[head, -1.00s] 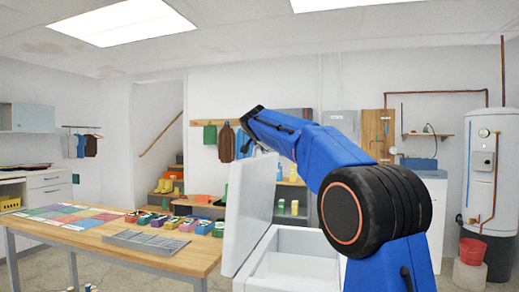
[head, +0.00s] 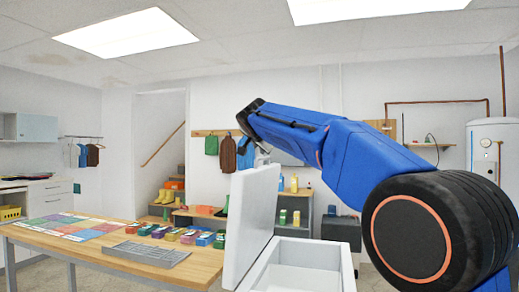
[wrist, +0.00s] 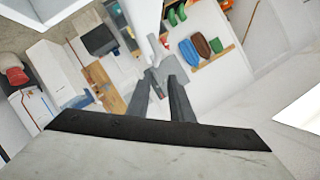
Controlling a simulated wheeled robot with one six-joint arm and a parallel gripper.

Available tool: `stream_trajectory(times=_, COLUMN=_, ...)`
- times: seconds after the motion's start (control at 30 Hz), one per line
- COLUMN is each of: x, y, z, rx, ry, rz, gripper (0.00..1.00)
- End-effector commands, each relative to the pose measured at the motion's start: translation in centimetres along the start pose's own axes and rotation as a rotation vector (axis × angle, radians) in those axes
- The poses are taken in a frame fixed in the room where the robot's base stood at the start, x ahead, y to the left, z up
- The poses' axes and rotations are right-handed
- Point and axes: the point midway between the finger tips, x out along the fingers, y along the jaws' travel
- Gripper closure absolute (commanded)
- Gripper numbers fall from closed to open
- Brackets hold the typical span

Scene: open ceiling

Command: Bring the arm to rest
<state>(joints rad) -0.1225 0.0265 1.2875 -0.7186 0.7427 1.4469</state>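My gripper (head: 262,150) is at the end of my blue arm, which is raised and reaches leftward across the head view. It is in the air, above and behind the upright white lid of the open chest in the picture. In the wrist view, the two dark fingers of my gripper (wrist: 161,76) stand apart with a gap between them. I see nothing held. The fingertips are small and partly hidden in the head view.
A white chest (head: 290,285) with its lid (head: 247,225) upright stands in front. A wooden table (head: 190,275) at left bears coloured mats, small coloured boxes and a grey divided tray (head: 146,254). A water heater (head: 493,150) stands at right.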

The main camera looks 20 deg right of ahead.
Motion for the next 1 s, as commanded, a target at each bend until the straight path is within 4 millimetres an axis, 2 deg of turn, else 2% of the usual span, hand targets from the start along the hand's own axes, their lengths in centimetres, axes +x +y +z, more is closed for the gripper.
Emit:
stream_trajectory(times=0.27, x=-0.1, y=0.1, z=0.0, rx=-0.002, ry=-0.002, rz=0.001, gripper=0.80)
stream_trajectory(times=0.37, x=-0.7, y=1.2, z=0.4, rx=-0.023, ry=-0.016, rz=0.012, gripper=0.80)
stream_trajectory(times=0.43, x=-1.6, y=2.8, z=1.1, rx=-0.058, ry=-0.039, rz=0.030, gripper=0.80)
stream_trajectory(times=0.57, x=-4.2, y=7.5, z=3.3, rx=-0.155, ry=-0.108, rz=0.072, gripper=0.80)
stream_trajectory(times=0.67, x=-6.5, y=11.7, z=5.5, rx=-0.239, ry=-0.174, rz=0.105, gripper=0.80)
stream_trajectory(times=1.0, x=-15.0, y=26.4, z=14.6, rx=-0.510, ry=-0.420, rz=0.160, gripper=0.80)
